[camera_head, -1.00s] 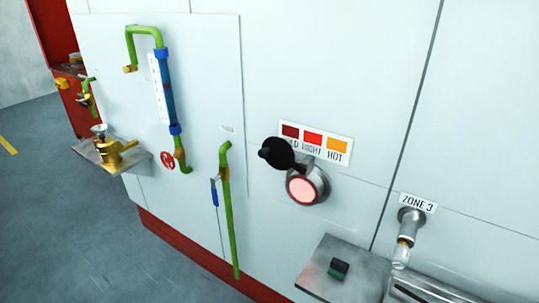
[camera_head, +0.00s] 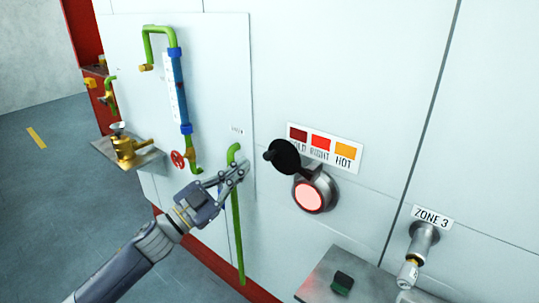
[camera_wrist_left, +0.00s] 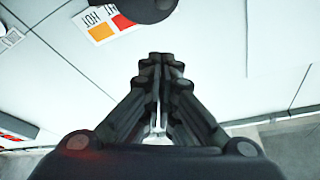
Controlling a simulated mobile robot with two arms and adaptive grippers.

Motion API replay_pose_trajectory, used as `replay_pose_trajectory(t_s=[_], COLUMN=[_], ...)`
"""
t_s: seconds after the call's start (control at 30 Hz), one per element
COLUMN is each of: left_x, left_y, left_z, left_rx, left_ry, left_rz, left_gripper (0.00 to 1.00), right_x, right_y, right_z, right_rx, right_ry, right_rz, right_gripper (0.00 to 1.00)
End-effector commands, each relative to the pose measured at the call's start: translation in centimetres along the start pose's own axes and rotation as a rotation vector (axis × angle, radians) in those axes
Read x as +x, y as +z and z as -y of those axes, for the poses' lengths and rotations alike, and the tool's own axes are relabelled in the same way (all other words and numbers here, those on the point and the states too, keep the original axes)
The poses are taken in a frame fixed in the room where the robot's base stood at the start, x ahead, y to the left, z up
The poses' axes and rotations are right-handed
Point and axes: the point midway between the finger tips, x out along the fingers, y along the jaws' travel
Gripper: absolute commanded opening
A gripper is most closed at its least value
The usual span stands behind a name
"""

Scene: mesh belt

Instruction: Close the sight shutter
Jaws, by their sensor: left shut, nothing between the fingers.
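The sight shutter (camera_head: 285,156) is a black round disc with a knob, swung up to the upper left of the sight port. The sight port (camera_head: 309,196) is a round metal ring with a glowing pink-red glass, uncovered. The shutter's dark edge also shows at the top of the left wrist view (camera_wrist_left: 150,8). My left gripper (camera_head: 240,168) is shut and empty, in front of the green pipe and left of the shutter, apart from it. Its closed fingers also show in the wrist view (camera_wrist_left: 160,62). My right gripper is not in view.
A colour label (camera_head: 322,147) sits behind the shutter. The green pipe (camera_head: 238,240) runs down the wall behind my left gripper. A blue gauge with a red handwheel (camera_head: 178,159) is further left. A metal shelf (camera_head: 318,277) and a ZONE 3 nozzle (camera_head: 421,243) are at lower right.

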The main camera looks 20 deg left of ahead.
Motion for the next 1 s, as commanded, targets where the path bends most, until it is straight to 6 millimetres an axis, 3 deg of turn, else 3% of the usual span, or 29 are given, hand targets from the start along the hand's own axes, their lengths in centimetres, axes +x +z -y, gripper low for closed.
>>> replay_pose_trajectory(t_s=[0.27, 0.67, 0.7, 0.8, 1.0], left_x=[2.8, 10.6, 10.0, 9.4, 8.9], left_y=[-1.1, -1.1, 0.2, 1.6, 3.0], left_z=[0.2, 0.2, 0.0, 0.0, 0.0], left_rx=[0.003, 0.003, 0.001, -0.001, 0.004], left_ry=[0.004, 0.004, 0.003, 0.003, 0.004], left_rz=[-0.016, -0.014, -0.005, -0.006, -0.009], left_gripper=[0.0, 0.0, 0.0, 0.0, 0.0], right_x=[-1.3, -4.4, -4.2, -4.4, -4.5], right_y=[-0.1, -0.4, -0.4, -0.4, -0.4], right_z=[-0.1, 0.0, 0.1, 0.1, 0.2], right_rx=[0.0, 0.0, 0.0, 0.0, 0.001], right_ry=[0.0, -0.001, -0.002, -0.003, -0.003], right_rz=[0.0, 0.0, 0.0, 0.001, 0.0], right_gripper=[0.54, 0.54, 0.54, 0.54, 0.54])
